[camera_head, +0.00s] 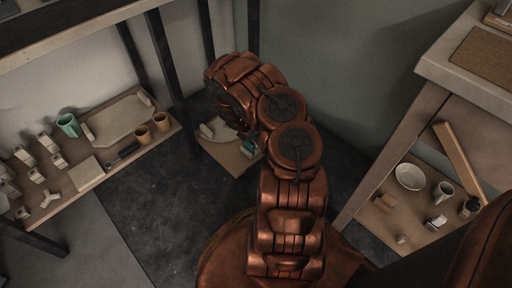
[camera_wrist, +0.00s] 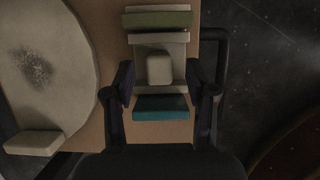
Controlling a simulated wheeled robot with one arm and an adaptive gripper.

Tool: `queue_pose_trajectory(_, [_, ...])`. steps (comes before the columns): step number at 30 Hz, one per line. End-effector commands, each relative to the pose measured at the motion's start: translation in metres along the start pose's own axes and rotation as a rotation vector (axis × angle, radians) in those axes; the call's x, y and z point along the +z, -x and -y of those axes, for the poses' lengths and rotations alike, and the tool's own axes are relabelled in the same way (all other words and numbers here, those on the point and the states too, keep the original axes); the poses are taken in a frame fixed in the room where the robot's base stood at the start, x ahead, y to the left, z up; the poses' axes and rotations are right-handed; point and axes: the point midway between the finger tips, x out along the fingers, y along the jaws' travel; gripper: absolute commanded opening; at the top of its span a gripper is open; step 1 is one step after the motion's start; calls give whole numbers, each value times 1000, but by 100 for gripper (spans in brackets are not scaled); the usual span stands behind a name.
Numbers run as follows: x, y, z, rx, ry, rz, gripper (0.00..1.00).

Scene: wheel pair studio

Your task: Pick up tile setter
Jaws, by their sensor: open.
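What looks like the tile setter (camera_wrist: 158,68) is a pale beige piece with a rounded block at its middle and flat bars above and below. It lies on a brown board (camera_wrist: 150,132) in the wrist view. A green slab (camera_wrist: 158,20) sits at its upper end and a teal slab (camera_wrist: 160,107) at its lower end; I cannot tell whether they are part of it. My gripper (camera_wrist: 161,82) is open, one finger on each side of the pale block, with gaps to it. In the head view my arm mostly hides this spot.
A large pale round plate (camera_wrist: 45,65) with a grey stain lies left of the setter, a small pale block (camera_wrist: 33,143) below it. In the head view, a left shelf (camera_head: 120,178) holds cups, a tray and pale pieces. A right shelf (camera_head: 385,230) holds a bowl and mug.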

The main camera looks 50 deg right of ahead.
Motion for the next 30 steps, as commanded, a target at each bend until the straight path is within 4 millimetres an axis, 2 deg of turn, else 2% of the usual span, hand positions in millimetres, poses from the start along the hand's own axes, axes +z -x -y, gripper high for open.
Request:
queue_pose_trajectory(1, [-2, -12, 0, -1, -2, -1, 56])
queue_pose_trajectory(5, [-1, -22, 0, -1, -2, -1, 56])
queue_pose_trajectory(15, [0, -24, -1, 1, -1, 0, 55])
queue_pose_trajectory(30, [0, -24, -1, 1, -1, 0, 3])
